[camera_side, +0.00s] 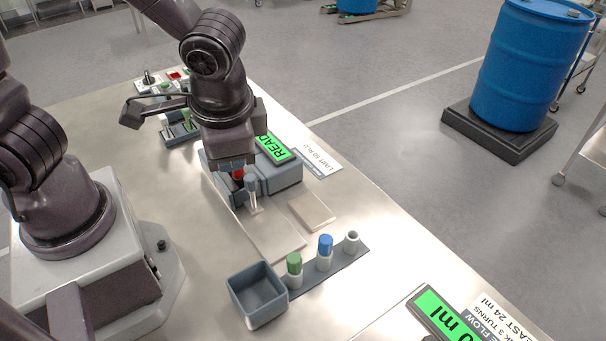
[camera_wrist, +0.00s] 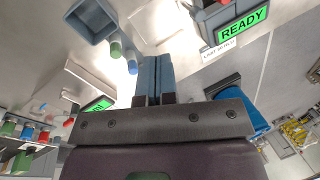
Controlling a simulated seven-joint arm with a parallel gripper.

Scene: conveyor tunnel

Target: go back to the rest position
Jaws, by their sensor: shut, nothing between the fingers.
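My gripper (camera_side: 251,188) hangs above the steel table in the side view, close in front of the grey conveyor tunnel unit (camera_side: 279,178). In the wrist view its two blue-grey fingers (camera_wrist: 153,62) lie together with nothing between them. The gripper is shut and empty. My wrist hides part of the tunnel unit, and I cannot tell whether the fingers touch anything below them.
A grey open bin (camera_side: 258,293) stands empty beside a strip of holders with a green-topped piece (camera_side: 294,264), a blue-topped piece (camera_side: 325,246) and an empty holder (camera_side: 352,241). A green READY display (camera_side: 275,149) tops the unit. A flat plate (camera_side: 311,210) lies nearby.

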